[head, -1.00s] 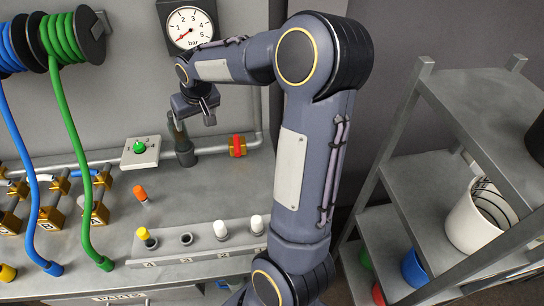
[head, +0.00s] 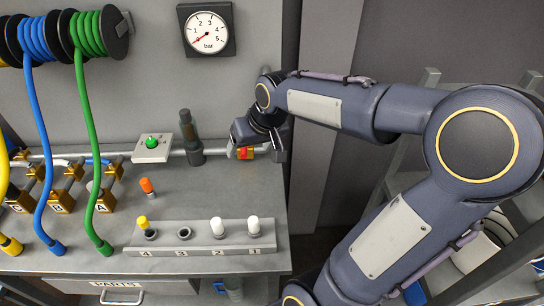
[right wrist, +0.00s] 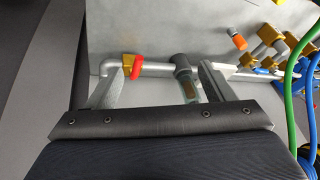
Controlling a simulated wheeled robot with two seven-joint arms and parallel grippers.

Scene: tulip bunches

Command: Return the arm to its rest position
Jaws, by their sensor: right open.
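My right arm comes in from the right in the head view and reaches over the right end of the workbench (head: 240,200). Its gripper (head: 256,153) is open, in front of the red valve handle (head: 245,154) on the grey pipe. In the right wrist view the two fingers (right wrist: 158,85) stand apart with nothing held between them. Whether a finger touches the valve cannot be told. My left gripper is not in view.
A green button box (head: 152,149) stands left of the upright fitting (head: 190,140). A numbered rack (head: 200,251) with yellow and white plugs lies at the bench front. Hoses (head: 88,140) hang at left. A metal shelf (head: 432,75) is at right.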

